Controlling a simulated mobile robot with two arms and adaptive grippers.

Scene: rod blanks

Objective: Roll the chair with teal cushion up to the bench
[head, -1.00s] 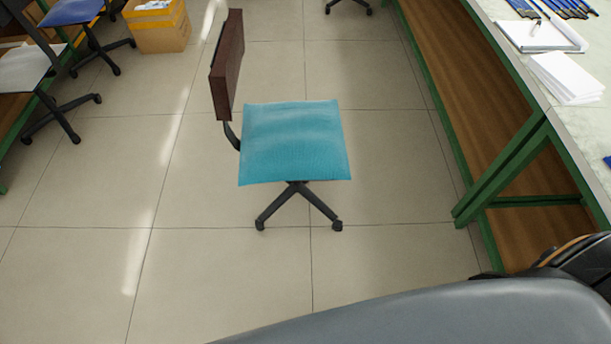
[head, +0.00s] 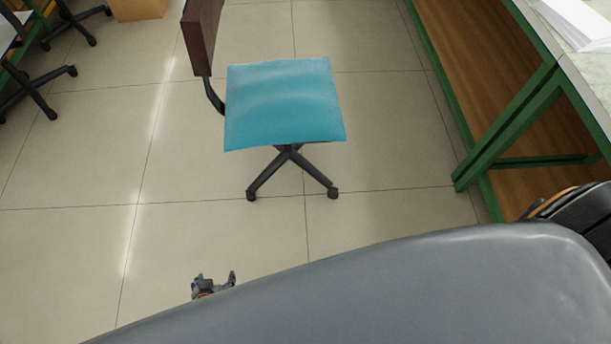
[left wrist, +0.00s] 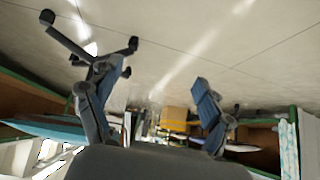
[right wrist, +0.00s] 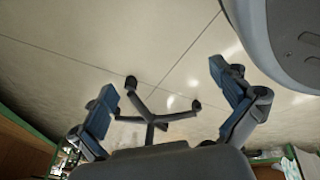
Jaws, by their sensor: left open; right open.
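The chair with teal cushion (head: 285,105) stands upright on the tiled floor in front of me, its brown backrest (head: 202,38) to the left. Its dark star base shows below the seat, and in the right wrist view as a wheeled base (right wrist: 150,117) between the fingers. The bench (head: 508,130), with green frame and pale top, is to the right, with floor between it and the chair. My left gripper (head: 213,286) is open and empty, nearer to me than the chair; it also shows in the left wrist view (left wrist: 150,80). My right gripper (right wrist: 163,82) is open and empty, hidden in the head view.
Other wheeled chairs (head: 40,90) stand at the upper left, beside a yellow-brown box (head: 138,8). White paper (head: 578,22) lies on the bench top. The floor left of the teal chair and in front of it is clear.

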